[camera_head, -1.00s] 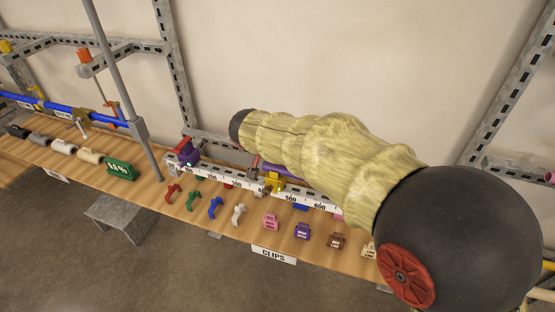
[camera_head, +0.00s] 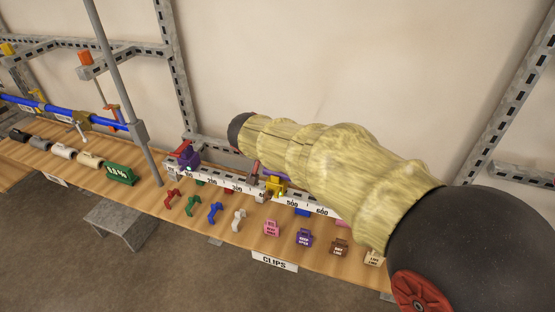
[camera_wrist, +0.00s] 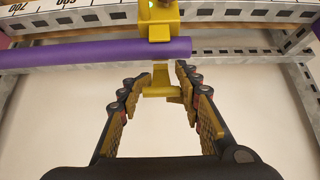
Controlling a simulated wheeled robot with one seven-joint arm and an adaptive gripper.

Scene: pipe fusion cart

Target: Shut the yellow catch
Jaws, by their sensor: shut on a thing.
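The yellow catch (camera_head: 276,185) sits on the white ruled rail (camera_head: 228,185) in the head view. In the wrist view its body (camera_wrist: 158,27) is at the top centre, around the purple pipe (camera_wrist: 95,53), and its yellow lever (camera_wrist: 160,93) hangs below the pipe. My gripper (camera_wrist: 161,78) is shut on this lever, with one finger on each side. In the head view my arm hides the gripper. Whether the catch is fully latched cannot be told.
A purple catch with a red lever (camera_head: 187,157) stands at the rail's left end. Several coloured clips, including a white one (camera_head: 239,218), lie along the bench front by the CLIPS sign (camera_head: 274,261). A grey upright post (camera_head: 125,90) stands left.

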